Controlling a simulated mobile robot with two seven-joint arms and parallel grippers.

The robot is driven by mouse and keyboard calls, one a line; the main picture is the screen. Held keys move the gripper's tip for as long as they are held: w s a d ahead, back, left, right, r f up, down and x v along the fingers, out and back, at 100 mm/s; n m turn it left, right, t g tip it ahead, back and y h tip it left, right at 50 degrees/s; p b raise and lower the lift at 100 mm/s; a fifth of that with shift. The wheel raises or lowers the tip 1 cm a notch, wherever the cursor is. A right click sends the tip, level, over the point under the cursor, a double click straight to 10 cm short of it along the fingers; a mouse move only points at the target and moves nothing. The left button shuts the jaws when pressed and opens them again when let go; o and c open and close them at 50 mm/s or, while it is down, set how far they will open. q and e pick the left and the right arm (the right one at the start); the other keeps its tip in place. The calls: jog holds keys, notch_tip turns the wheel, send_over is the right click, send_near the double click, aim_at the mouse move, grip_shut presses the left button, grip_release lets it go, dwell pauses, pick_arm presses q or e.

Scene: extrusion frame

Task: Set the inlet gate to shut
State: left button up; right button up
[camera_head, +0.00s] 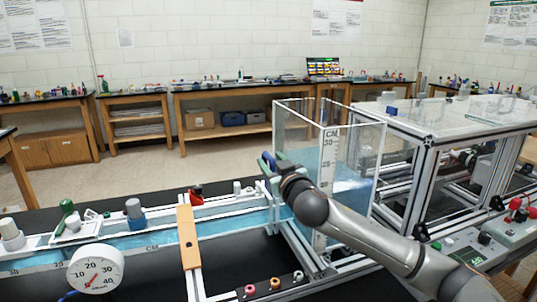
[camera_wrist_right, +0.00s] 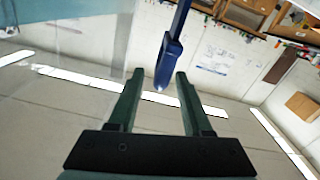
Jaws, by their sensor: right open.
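A clear tank (camera_head: 357,137) with a centimetre scale holds blue water at the end of the water channel (camera_head: 232,222). My right gripper (camera_head: 267,164) is at the tank's near left side, where the channel meets it. In the right wrist view, the fingers of this gripper (camera_wrist_right: 160,78) are apart. A blue handle (camera_wrist_right: 167,62) on a thin blue stem shows just ahead of and between the fingertips, with no clear contact. I take it to be the inlet gate's handle; the gate plate is hidden. My left gripper is not in view.
A round dial gauge (camera_head: 96,270) stands at the front left. A wooden bar (camera_head: 188,237) crosses the channel. A metal frame with a clear top (camera_head: 450,113) stands right of the tank. My right forearm passes in front of the tank.

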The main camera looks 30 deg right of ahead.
jog(key=shift+x, duration=1.4)
jog(key=shift+c, duration=0.4)
grip_shut()
